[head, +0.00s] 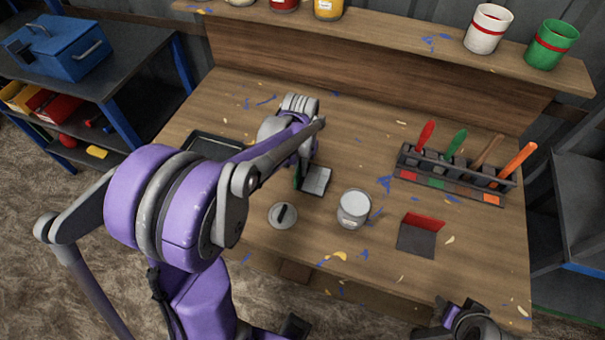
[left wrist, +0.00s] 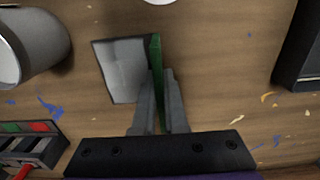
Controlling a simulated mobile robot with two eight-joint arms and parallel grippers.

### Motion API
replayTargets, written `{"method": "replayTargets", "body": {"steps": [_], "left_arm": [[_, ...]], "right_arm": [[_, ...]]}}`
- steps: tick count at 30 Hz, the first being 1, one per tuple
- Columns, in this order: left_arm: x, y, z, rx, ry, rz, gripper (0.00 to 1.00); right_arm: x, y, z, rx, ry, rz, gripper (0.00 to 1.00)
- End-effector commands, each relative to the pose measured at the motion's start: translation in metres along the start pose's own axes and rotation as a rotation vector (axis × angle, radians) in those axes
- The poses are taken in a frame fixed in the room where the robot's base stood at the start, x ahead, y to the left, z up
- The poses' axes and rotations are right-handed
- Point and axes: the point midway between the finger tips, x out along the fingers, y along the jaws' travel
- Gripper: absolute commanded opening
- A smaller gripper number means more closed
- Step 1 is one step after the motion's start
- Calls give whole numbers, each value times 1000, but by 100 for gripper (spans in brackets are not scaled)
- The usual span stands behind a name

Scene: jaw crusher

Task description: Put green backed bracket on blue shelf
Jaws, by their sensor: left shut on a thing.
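The green backed bracket (head: 317,180) is an L-shape with a grey plate and a green upright back, over the middle of the wooden workbench. In the left wrist view, my left gripper (left wrist: 160,88) is shut on the bracket's green back (left wrist: 155,60), with its grey plate (left wrist: 122,70) to the left of the fingers. In the head view my left arm partly hides the gripper. I cannot tell whether the bracket touches the bench. A shelf unit with blue edges (head: 134,60) stands at the left. My right gripper (head: 465,322) shows only partly at the bottom right.
A blue toolbox (head: 62,48) stands on the shelf unit's top, leaving bare room beside it. A red backed bracket (head: 419,238), white can (head: 354,210), round lid (head: 283,217), dark tray (head: 205,146) and tool rack (head: 450,178) are on the bench (head: 400,282).

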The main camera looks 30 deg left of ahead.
Motion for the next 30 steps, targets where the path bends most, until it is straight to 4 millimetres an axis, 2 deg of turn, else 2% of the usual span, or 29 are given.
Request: {"method": "replayTargets", "body": {"steps": [3,6,18,19,24,30], "left_arm": [[19,0,0,0,0,0,0],[28,0,0,0,0,0,0],[34,0,0,0,0,0,0],[34,0,0,0,0,0,12],[33,0,0,0,0,0,40],[33,0,0,0,0,0,40]], "right_arm": [[2,0,2,0,-1,0,50],[2,0,2,0,-2,0,50],[5,0,5,0,-4,0,50],[5,0,5,0,-4,0,50],[4,0,4,0,-3,0,50],[4,0,4,0,-3,0,50]]}}
